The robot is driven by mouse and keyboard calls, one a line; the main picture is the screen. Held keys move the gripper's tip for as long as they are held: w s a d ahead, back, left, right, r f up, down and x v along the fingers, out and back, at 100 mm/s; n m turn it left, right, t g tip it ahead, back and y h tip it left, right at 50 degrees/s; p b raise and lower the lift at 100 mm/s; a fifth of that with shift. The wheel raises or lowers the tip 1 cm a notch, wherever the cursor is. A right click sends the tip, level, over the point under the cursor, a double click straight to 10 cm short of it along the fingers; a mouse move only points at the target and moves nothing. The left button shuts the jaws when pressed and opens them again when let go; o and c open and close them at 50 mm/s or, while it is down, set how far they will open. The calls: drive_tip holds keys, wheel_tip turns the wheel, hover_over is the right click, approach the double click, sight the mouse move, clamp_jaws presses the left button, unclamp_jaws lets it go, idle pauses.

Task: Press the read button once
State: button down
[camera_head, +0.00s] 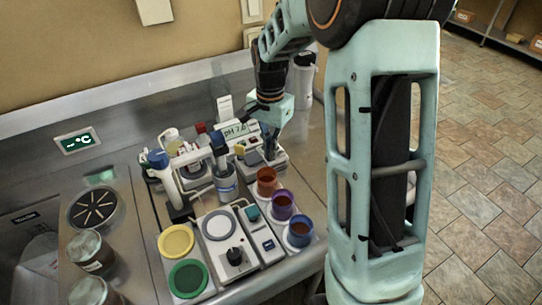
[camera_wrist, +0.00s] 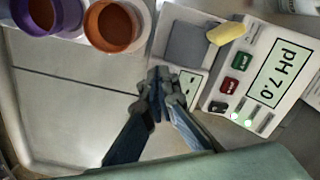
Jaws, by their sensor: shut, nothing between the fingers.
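The pH meter (camera_wrist: 270,75) is a white box with a pale green display (camera_wrist: 284,67) that reads pH 7.0, turned on its side in the wrist view. Beside the display sit a green button (camera_wrist: 243,61), a red button (camera_wrist: 229,86) and a dark green button (camera_wrist: 218,107); I cannot read their labels. In the head view the meter's display (camera_head: 236,130) shows behind the bench devices. My gripper (camera_wrist: 168,83) is shut and empty. In the wrist view its tips appear left of the buttons, over the edge of a small device; their height above it is unclear.
The small device has a grey pad (camera_wrist: 187,45), with a yellow block (camera_wrist: 226,33) at its edge. An orange cup (camera_wrist: 115,24) and a purple cup (camera_wrist: 45,16) stand nearby. A blue cup (camera_head: 299,232) and a white-armed stand (camera_head: 170,185) also occupy the bench.

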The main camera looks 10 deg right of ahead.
drive_tip(key=shift+r+p, duration=2.2)
drive_tip(key=shift+r, duration=0.85)
